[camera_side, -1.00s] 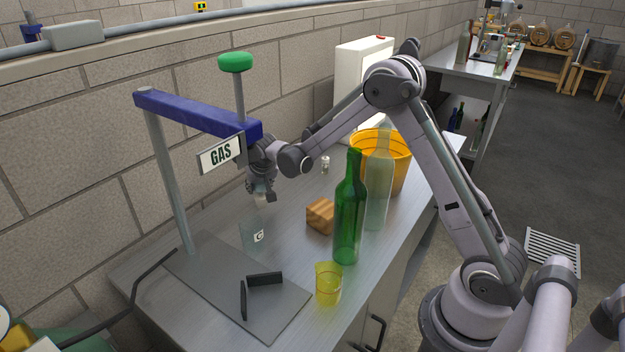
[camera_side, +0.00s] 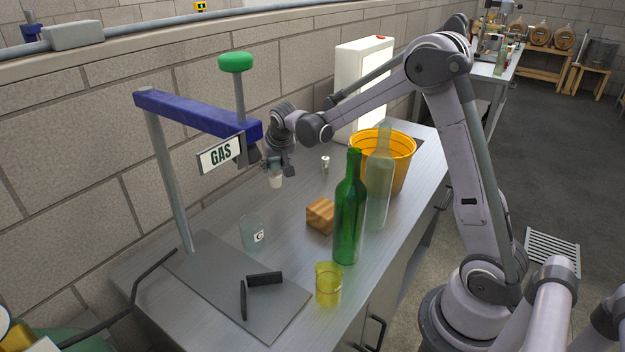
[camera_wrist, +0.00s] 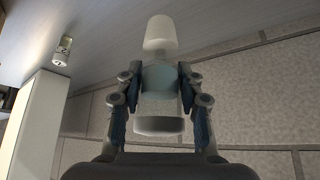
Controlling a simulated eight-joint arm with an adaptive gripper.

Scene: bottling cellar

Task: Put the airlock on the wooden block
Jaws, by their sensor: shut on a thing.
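My gripper (camera_side: 278,170) is shut on the airlock, a clear piece with a whitish end. The airlock (camera_side: 276,181) hangs below the fingers in the side view, above the bench. In the wrist view the airlock (camera_wrist: 158,78) sits between both fingers (camera_wrist: 160,95), its pale end pointing away from the palm. The wooden block (camera_side: 320,215), a light brown cube with visible grain, stands on the bench to the right of and below my gripper in the side view. Its top is bare, and the airlock is apart from it.
A green bottle (camera_side: 348,215) and a clear bottle (camera_side: 378,190) stand right of the block, before an orange bucket (camera_side: 402,165). A clear cup (camera_side: 253,235), a yellow glass (camera_side: 328,285) and a small vial (camera_side: 325,164) are nearby. The GAS stand (camera_side: 180,110) rises at left.

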